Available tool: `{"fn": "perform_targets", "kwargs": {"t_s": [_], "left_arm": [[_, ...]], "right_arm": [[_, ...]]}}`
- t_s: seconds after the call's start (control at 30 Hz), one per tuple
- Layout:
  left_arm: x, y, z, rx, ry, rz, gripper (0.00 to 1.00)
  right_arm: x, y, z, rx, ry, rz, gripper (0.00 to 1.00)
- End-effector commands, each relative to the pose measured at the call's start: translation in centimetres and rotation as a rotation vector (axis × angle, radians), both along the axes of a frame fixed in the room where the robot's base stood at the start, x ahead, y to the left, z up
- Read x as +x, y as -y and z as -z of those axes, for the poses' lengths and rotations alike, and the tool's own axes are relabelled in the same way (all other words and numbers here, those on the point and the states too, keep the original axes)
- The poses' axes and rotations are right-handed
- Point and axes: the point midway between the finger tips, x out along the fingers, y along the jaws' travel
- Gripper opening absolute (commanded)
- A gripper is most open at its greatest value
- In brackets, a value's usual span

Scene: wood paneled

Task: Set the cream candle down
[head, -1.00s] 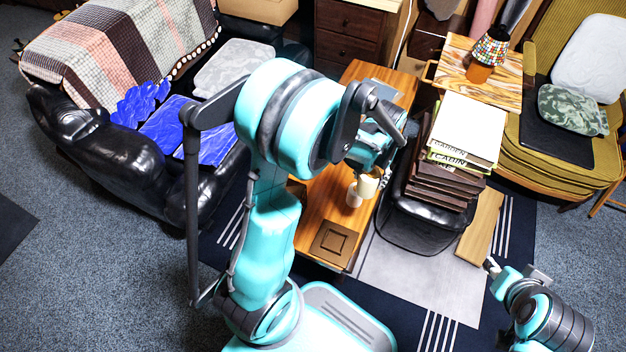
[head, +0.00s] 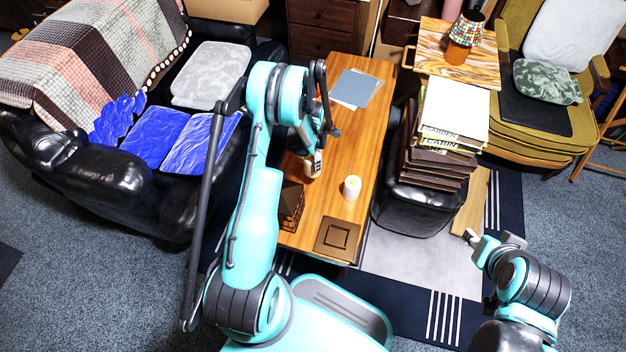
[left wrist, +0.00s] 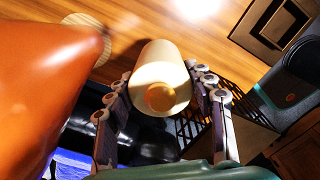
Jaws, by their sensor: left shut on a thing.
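The cream candle (left wrist: 160,78) is between the two fingers of my left gripper (left wrist: 162,98) in the left wrist view, with its round end facing the camera. In the head view my left gripper (head: 312,172) is shut on the candle, over the wooden table (head: 345,125), left of a white candle (head: 352,188). I cannot tell whether the held candle touches the tabletop. My right gripper (head: 492,241) is at the lower right, away from the table, small in view; its opening is unclear.
A dark brown lantern (head: 291,206) and a square brown tray (head: 337,238) are at the table's near end. Grey-blue papers (head: 356,88) lie at the far end. A large orange object (left wrist: 40,75) is close on the left in the wrist view. Stacked books (head: 452,110) stand right of the table.

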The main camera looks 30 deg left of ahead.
Motion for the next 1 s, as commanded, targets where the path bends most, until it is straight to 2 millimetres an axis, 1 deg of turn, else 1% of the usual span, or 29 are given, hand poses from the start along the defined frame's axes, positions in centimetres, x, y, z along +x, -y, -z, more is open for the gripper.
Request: {"fn": "perform_targets", "kwargs": {"t_s": [0.03,0.2,0.3,0.43,0.6,0.87,0.97,1.0], "left_arm": [[0.0,0.0,1.0,0.000,0.000,-0.003,0.15],[0.0,0.0,4.4,0.000,0.000,-0.001,0.15],[0.0,0.0,5.8,0.000,0.000,-0.001,0.15],[0.0,0.0,7.0,0.000,0.000,0.000,0.15],[0.0,0.0,9.4,0.000,0.000,0.001,0.15],[0.0,0.0,9.4,0.000,0.000,0.001,0.15],[0.0,0.0,9.6,0.000,0.000,0.001,0.15],[0.0,0.0,9.7,0.000,0.000,0.001,0.56]], "right_arm": [[0.0,0.0,0.5,0.000,0.000,0.000,0.40],[0.0,0.0,2.0,0.000,0.000,0.000,0.40],[0.0,0.0,2.5,0.000,0.000,0.000,0.40],[0.0,0.0,3.0,0.000,0.000,0.000,0.40],[0.0,0.0,4.1,0.000,0.000,0.000,0.40],[0.0,0.0,3.9,0.000,0.000,0.000,0.40],[0.0,0.0,3.9,0.000,0.000,0.000,0.40],[0.0,0.0,3.9,0.000,0.000,0.000,0.40]]}}
